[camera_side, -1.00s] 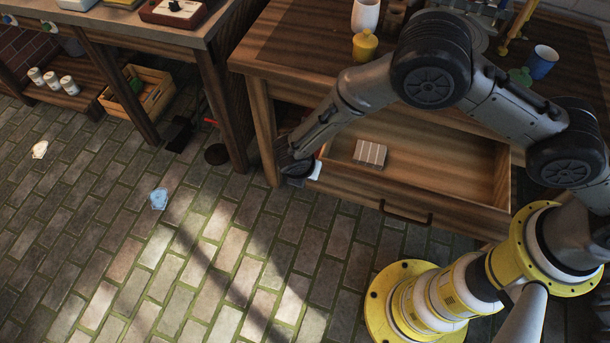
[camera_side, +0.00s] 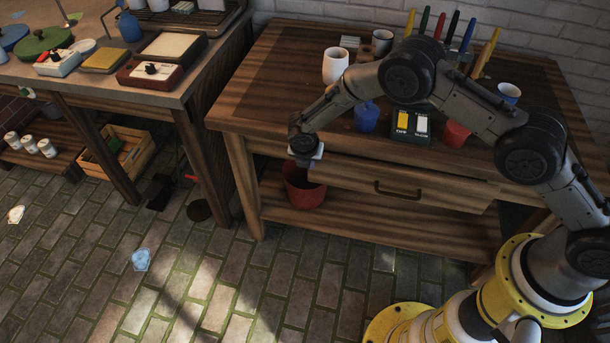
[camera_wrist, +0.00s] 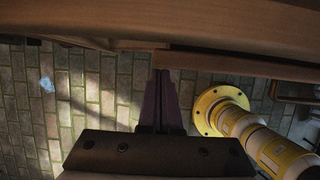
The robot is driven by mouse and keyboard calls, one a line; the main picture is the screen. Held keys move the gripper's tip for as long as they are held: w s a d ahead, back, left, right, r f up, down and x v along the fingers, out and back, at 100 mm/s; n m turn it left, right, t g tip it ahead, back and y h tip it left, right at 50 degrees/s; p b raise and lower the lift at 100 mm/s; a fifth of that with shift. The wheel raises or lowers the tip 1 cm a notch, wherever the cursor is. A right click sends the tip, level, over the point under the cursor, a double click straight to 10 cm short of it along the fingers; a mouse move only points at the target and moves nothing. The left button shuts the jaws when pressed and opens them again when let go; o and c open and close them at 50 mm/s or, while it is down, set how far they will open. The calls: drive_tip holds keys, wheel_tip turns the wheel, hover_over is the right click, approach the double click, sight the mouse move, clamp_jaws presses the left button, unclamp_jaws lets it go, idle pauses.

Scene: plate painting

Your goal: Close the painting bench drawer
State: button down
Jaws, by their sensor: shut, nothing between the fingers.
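The bench drawer (camera_side: 440,196) is under the top of the wooden painting bench (camera_side: 270,75). Its front, with a dark bar handle (camera_side: 397,190), sits close in under the bench top in the side view. Its inside does not show. Whether a narrow gap remains, I cannot tell. My gripper (camera_side: 303,160) is at the left end of the drawer front, pointing down; its fingertips are hard to make out there. In the wrist view the fingers (camera_wrist: 161,75) are together and empty, their tips by the wooden drawer front (camera_wrist: 240,64). Contact is unclear.
A red bucket (camera_side: 303,188) stands on the lower shelf (camera_side: 390,225), below my gripper. A white cup (camera_side: 336,66), a blue pot (camera_side: 366,116), a red pot (camera_side: 457,134) and several brushes stand on the bench.

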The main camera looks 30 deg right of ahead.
drive_tip(key=shift+w+d, duration=0.4)
drive_tip(key=shift+w, duration=0.05)
